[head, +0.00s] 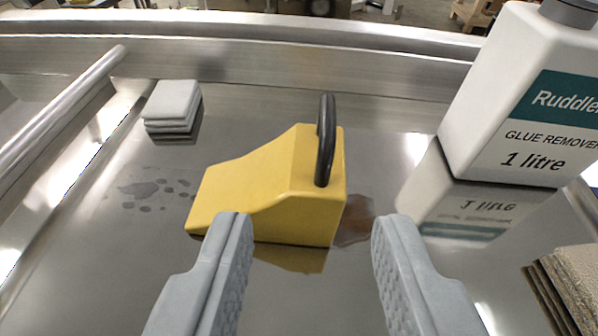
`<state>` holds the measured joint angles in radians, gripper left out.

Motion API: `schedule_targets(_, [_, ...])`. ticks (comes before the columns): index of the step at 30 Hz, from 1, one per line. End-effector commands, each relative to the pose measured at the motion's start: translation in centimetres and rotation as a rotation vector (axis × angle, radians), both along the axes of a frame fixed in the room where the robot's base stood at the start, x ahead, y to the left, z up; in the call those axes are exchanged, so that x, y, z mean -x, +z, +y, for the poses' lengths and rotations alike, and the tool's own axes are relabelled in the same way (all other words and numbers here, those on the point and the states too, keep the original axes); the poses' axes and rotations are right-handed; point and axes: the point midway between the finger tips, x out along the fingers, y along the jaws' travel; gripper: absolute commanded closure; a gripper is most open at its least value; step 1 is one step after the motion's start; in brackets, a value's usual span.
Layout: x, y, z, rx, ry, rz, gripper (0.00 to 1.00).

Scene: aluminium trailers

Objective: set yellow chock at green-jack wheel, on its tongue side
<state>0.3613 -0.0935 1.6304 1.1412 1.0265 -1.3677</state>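The yellow chock (270,187) stands on a shiny metal surface in the middle of the head view. It is wedge-shaped, with its low end to the left and its tall end to the right. A black loop handle (326,140) rises from its tall end. My gripper (308,228) is open, with its two grey fingers apart on the near side of the chock. The left fingertip overlaps the chock's lower edge in the picture; I cannot tell whether they touch. No wheel, green jack or trailer tongue can be made out.
A white glue remover bottle (524,95) stands right of the chock. Folded grey cloths (172,106) lie at the back left. Brown boards or pads (570,290) lie at lower right. A raised metal rim (250,62) runs behind, and a metal bar (60,100) at left.

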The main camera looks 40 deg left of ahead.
Motion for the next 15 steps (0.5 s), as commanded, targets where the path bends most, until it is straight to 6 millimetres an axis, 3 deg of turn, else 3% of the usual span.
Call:
schedule_targets(6, [0.0, 0.0, -0.2, -0.076, -0.043, -0.004, 0.64])
schedule_targets(15, [-3.9, -1.4, 2.4, -0.075, -0.04, -0.004, 0.64])
